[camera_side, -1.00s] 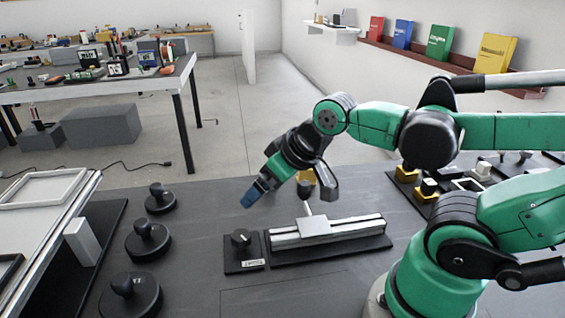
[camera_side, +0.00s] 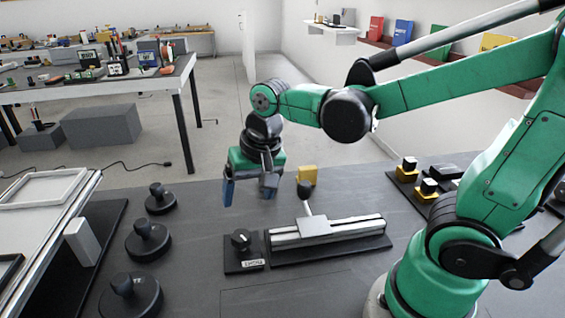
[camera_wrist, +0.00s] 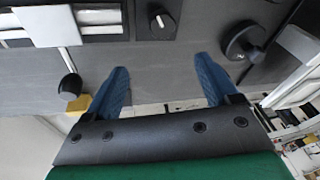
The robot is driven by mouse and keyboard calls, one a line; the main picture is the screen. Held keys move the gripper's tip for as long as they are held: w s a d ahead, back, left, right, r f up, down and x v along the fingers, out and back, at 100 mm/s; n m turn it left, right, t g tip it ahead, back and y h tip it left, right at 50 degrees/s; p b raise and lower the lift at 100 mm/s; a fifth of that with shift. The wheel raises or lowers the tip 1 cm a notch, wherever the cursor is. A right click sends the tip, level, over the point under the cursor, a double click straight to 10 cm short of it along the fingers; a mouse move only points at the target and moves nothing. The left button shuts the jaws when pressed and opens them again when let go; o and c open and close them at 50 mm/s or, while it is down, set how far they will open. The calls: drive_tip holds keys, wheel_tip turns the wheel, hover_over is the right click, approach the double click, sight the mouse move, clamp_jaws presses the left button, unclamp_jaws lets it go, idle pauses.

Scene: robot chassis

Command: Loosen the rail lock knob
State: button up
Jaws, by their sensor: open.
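A black rotary knob (camera_side: 241,238) with a white mark on top sits on a small dark plate with a white label, at the left end of a silver rail (camera_side: 335,232). In the wrist view the knob (camera_wrist: 162,21) is above and ahead of the fingertips. A lever with a black ball end (camera_side: 304,189) rises from the rail's carriage. My gripper (camera_side: 247,198) points down, open and empty, above the bench behind the knob. In the wrist view my gripper (camera_wrist: 162,66) has its blue fingers spread apart.
Several black round-based knobs (camera_side: 148,240) stand to the left, beside a framed panel (camera_side: 45,190). A yellow block (camera_side: 307,175) stands behind the lever. Yellow-and-black pieces (camera_side: 407,168) are at the right. The bench between the round-based knobs and the knob plate is clear.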

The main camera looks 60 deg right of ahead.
sight(241, 235)
drive_tip(key=w+f+m+g, duration=0.1)
drive_tip(key=m, duration=0.1)
drive_tip(key=a+f+m+g, duration=0.1)
drive_tip(key=f+m, duration=0.1)
drive_tip(key=shift+w+a+g, duration=0.1)
drive_tip(key=shift+w+g, duration=0.2)
drive_tip(key=shift+w, duration=0.1)
drive_tip(key=shift+w+a+f+m, duration=0.1)
drive_tip(key=shift+f+m, duration=0.2)
drive_tip(key=shift+f, duration=2.75)
clamp_jaws()
